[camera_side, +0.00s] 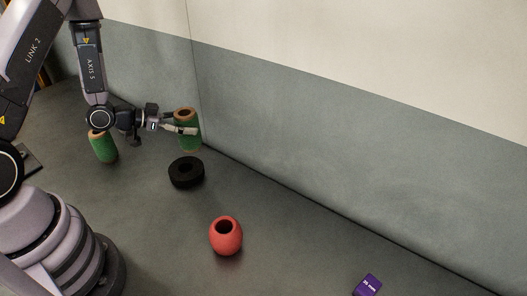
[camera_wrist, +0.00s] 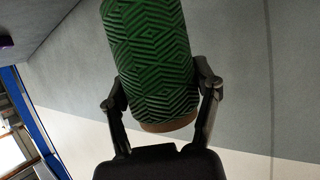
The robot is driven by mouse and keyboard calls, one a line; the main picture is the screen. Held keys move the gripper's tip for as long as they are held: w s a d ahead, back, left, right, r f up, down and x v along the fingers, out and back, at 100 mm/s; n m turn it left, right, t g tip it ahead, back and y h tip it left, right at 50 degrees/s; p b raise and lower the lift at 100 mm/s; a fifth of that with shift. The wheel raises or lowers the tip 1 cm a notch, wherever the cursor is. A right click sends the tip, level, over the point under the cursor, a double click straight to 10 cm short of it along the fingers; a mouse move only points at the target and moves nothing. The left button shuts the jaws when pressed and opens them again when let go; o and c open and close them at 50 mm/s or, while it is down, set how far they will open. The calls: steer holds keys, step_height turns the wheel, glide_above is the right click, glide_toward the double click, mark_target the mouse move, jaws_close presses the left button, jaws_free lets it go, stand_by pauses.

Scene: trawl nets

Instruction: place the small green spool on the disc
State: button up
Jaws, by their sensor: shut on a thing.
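My gripper (camera_side: 182,126) is shut on a green spool (camera_side: 187,140) with a tan top rim and a dark hole. In the side view it appears held upright behind the black disc. In the wrist view the green spool (camera_wrist: 148,60), patterned with diamond ridges, sits between the two fingers (camera_wrist: 162,95). The black disc (camera_side: 186,179), thick with a centre hole, lies on the floor in front of the held spool. Another green spool (camera_side: 104,149) stands at the left, partly behind my arm. I cannot tell surely which spool is smaller.
A red rounded pot-like float (camera_side: 226,238) with a dark opening stands in front of the disc. A purple block (camera_side: 368,285) lies at the lower right. The grey and cream wall (camera_side: 330,130) runs close behind the held spool.

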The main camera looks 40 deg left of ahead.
mark_target(181, 147)
steer(key=shift+s+a+r, duration=0.1)
steer(key=shift+s+a, duration=0.25)
steer(key=shift+a, duration=0.25)
steer(key=shift+s+a, duration=0.35)
steer(key=shift+a, duration=0.2)
step_height(181, 147, down, 8)
steer(key=shift+s+a+r, duration=0.1)
steer(key=shift+a+r, duration=0.05)
steer(key=o, duration=1.2)
steer(key=shift+o, duration=0.2)
